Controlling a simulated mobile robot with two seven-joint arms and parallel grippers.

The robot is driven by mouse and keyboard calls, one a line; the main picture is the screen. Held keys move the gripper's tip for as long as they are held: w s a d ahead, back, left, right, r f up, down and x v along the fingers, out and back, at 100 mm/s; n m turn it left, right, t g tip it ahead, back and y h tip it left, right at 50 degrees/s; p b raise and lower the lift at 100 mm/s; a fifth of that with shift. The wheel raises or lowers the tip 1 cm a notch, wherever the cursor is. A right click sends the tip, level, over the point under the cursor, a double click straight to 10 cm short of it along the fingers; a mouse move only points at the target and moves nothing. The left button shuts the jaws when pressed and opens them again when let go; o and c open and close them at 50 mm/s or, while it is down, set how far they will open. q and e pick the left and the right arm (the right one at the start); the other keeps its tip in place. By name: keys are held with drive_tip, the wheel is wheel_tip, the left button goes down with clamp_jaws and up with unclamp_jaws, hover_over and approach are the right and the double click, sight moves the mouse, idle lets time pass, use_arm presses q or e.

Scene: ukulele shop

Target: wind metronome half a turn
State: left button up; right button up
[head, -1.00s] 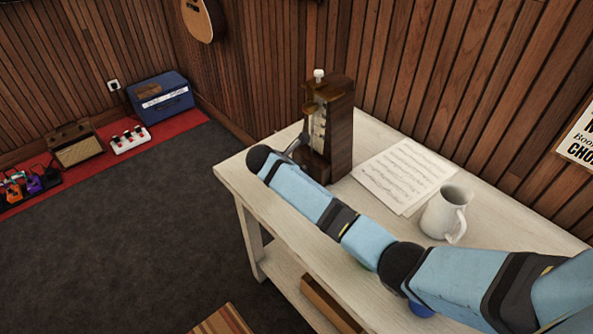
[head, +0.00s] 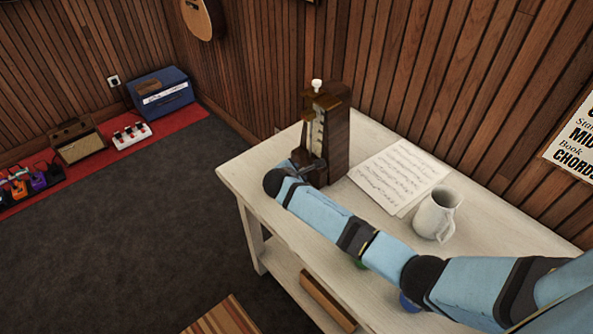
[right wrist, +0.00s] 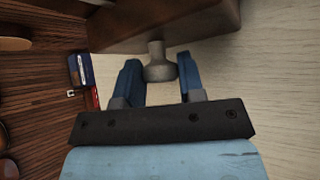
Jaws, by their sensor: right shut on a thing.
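The metronome (head: 335,140) is a tall dark wooden box with a pale scale on its front and a white knob on top. It stands upright near the far end of the white table (head: 262,205). Its wooden side also fills the top of the right wrist view (right wrist: 165,22). A grey winding key (right wrist: 158,68) sticks out from that side. My right gripper (right wrist: 160,75) has its two blue fingers on either side of the key and is shut on it. In the head view my right arm hides most of the gripper and the key. My left gripper is not in view.
Sheet music (head: 398,172) lies on the table just right of the metronome. A white pitcher (head: 437,215) stands beyond my right forearm, close to it. A blue object (head: 408,303) shows partly behind the arm. A wood-slatted wall (head: 440,80) rises behind the table.

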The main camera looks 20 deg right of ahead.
drive_tip(key=shift+s+t, duration=0.1)
drive_tip(key=shift+t, duration=0.3)
drive_tip(key=o, duration=0.9)
drive_tip(key=v, duration=1.3)
drive_tip(key=shift+s+a+r, duration=0.2)
drive_tip(key=shift+s+a, duration=0.05)
drive_tip(key=shift+s, duration=0.05)
